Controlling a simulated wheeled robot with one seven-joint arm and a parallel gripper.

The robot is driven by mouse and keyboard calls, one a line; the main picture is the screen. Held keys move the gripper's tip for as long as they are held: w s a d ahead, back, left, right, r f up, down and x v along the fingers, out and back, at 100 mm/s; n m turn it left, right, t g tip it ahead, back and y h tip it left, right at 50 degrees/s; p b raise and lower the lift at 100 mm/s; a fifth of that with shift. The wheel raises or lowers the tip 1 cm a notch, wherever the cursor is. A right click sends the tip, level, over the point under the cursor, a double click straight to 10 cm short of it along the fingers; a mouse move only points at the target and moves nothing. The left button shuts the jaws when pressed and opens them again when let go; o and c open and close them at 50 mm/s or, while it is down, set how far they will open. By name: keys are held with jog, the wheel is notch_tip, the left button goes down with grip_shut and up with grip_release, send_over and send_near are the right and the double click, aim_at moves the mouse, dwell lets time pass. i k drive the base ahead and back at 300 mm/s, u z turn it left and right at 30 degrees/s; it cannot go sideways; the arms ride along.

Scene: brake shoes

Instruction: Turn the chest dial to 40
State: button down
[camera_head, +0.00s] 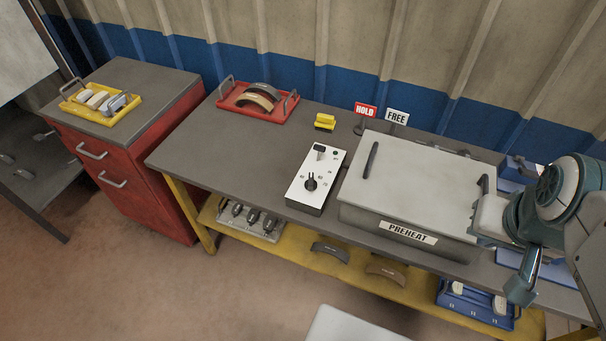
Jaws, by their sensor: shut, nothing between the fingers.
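A white control box (325,163) stands on the workbench, left of the chest. Its dark dial (310,184) sits on the lower half of the top face, with small marks around it that are too small to read. A black switch or handle (319,149) sits above the dial. The grey chest (415,185) has its lid closed and a PREHEAT label (408,233) on its front. My gripper (520,289) is at the right, in front of the chest's right end, pointing down. It is shut and empty, well apart from the dial.
HOLD (365,110) and FREE (397,117) signs stand behind the chest. A yellow block (325,121) and a red tray (240,102) with brake shoes are at the bench's back. A yellow tray (75,110) is on the red cabinet (136,190). Bench space left of the control box is clear.

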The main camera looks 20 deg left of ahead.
aim_at(311, 184)
jog(key=u, duration=0.3)
jog(key=k, duration=0.4)
jog(key=u, duration=0.5)
jog(key=i, duration=0.75)
jog(key=u, duration=0.45)
